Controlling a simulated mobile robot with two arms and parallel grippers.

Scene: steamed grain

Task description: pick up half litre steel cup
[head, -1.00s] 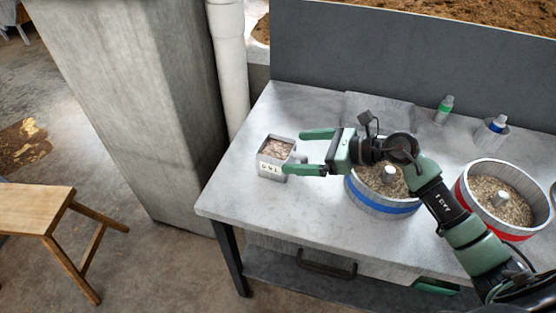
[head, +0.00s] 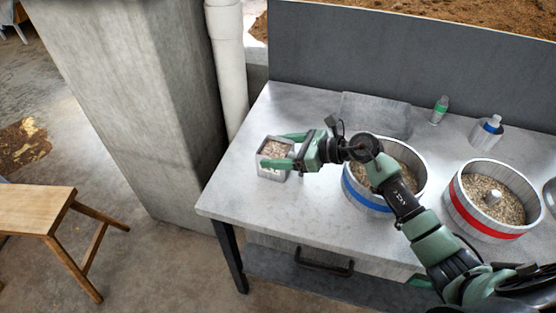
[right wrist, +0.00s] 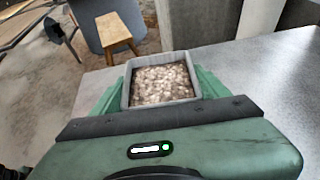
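The half litre steel cup (head: 288,174) is a small square grey cup filled with pale brown grain. It stands upright on the left part of the table. My right gripper (head: 284,150) reaches in from the right with its green fingers on either side of the cup, one along its far side and one across its near side. In the right wrist view the cup (right wrist: 161,101) sits between the two fingers, close to both; contact cannot be made out. My left gripper is not in view.
A round tub with a blue band (head: 368,201) stands under my right arm. A red-banded tub (head: 482,226) with grain stands further right. A green-labelled bottle (head: 440,110) and a blue-banded bottle (head: 491,127) are at the back. The table (head: 250,195) is clear around the cup's front.

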